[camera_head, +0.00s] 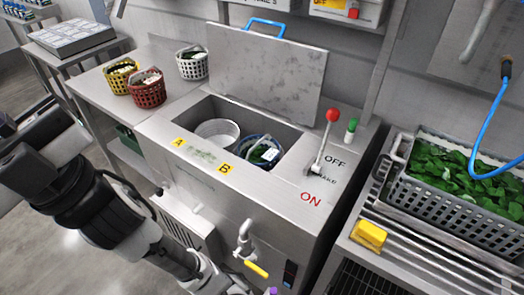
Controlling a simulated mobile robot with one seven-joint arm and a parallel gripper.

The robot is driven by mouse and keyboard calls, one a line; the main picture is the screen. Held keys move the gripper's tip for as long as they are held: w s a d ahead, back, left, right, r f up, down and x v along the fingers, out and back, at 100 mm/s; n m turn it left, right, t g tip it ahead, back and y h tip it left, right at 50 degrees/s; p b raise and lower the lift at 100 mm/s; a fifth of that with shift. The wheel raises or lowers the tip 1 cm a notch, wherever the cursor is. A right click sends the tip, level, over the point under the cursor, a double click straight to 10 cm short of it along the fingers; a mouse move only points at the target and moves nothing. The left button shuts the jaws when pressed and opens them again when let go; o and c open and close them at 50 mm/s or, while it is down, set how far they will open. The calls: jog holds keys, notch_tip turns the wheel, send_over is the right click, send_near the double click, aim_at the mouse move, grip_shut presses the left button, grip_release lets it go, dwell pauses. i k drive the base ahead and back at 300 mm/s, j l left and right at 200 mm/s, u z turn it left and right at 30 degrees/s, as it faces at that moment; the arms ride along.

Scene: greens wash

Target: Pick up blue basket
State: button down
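The blue basket (249,150) sits low in the right part of the open wash tank (290,133), below the tank's rim. It holds dark greens and a small white tag, and its lower part is hidden by the tank's front wall. A white round container (218,131) stands just left of it in the tank. My arm comes in from the left and runs down to the bottom edge, in front of the wash unit and well away from the basket. My gripper's fingers are not visible.
The tank's lid (265,70) stands raised behind it. A red-knobbed lever (325,140) rises at right. Yellow (119,79), red (149,94) and white (192,66) baskets stand on the left counter. A grey crate of greens (440,200) and a yellow block (369,236) are at right.

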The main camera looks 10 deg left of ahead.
aim_at(259, 156)
jog(key=j+z, duration=0.3)
jog(key=z, duration=0.2)
jog(key=j+z, duration=0.3)
jog(key=z, duration=0.2)
jog(key=j+z, duration=0.15)
jog(key=j, duration=0.2)
jog(key=k+j+z, duration=0.1)
jog(key=j, duration=0.2)
jog(key=k+j+z, duration=0.15)
jog(key=j, duration=0.15)
jog(key=k+j, duration=0.1)
jog(key=j, duration=0.25)
jog(key=k+j, duration=0.1)
jog(key=j, duration=0.2)
jog(key=k+j+z, duration=0.1)
jog(key=j, duration=0.25)
jog(key=i+j, duration=0.15)
jog(key=j, duration=0.15)
jog(key=i+j, duration=0.15)
jog(key=j, duration=0.2)
